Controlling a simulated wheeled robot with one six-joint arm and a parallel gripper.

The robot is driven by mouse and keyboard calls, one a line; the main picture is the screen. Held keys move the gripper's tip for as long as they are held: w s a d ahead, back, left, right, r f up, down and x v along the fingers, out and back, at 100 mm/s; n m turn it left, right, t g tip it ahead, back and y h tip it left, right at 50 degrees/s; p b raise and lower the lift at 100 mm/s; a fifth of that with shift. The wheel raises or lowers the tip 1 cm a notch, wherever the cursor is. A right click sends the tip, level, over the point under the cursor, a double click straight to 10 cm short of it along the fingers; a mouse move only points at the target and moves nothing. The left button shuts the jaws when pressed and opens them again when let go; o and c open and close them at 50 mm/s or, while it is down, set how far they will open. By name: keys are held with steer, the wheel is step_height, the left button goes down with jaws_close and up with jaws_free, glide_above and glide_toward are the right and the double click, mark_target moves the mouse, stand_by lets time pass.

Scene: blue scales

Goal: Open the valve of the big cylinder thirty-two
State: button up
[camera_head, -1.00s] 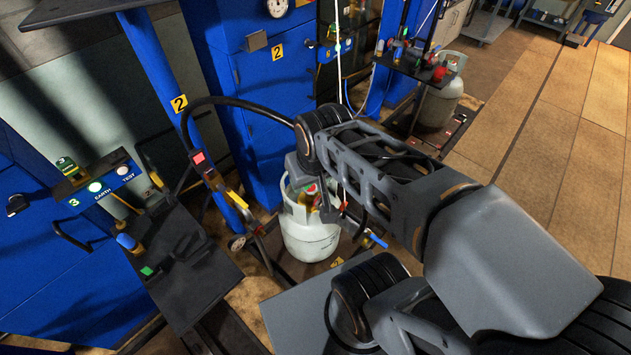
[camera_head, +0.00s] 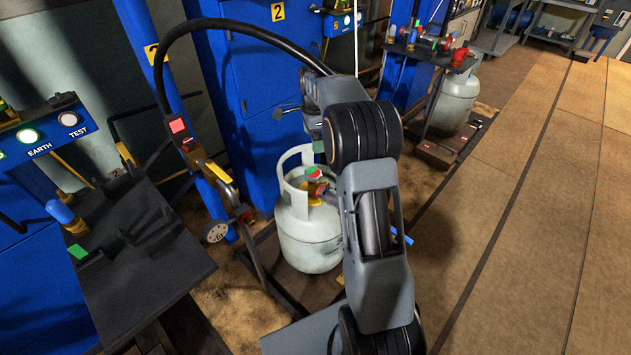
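A big pale grey-white gas cylinder (camera_head: 306,240) stands upright on the floor platform in the middle, inside a scale frame. Its collar is open towards me, and a brass valve with a red and green top (camera_head: 316,180) shows inside it. No number thirty-two is readable on it. My arm rises in front of the cylinder's right side and bends over towards the valve. The end of my arm, with my gripper (camera_head: 318,140), is just above the collar, apart from the valve as far as I can see. Its fingers are mostly hidden or too small to make out.
A second cylinder (camera_head: 455,98) stands at the back right by a black stand. Blue cabinets (camera_head: 245,60) stand behind. The tiled floor (camera_head: 520,230) on the right is clear.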

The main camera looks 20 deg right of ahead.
mark_target(315, 172)
steer(key=f+b, duration=0.1)
steer(key=f, duration=0.4)
steer(key=f+b, duration=0.2)
steer(key=f, duration=0.3)
steer(key=f+b, duration=0.2)
steer(key=f, duration=0.2)
steer(key=shift+w+d+f, duration=0.15)
steer(key=shift+w+f, duration=0.1)
steer(key=shift+f, duration=0.15)
steer(key=shift+c, duration=0.2)
steer(key=c, duration=0.9)
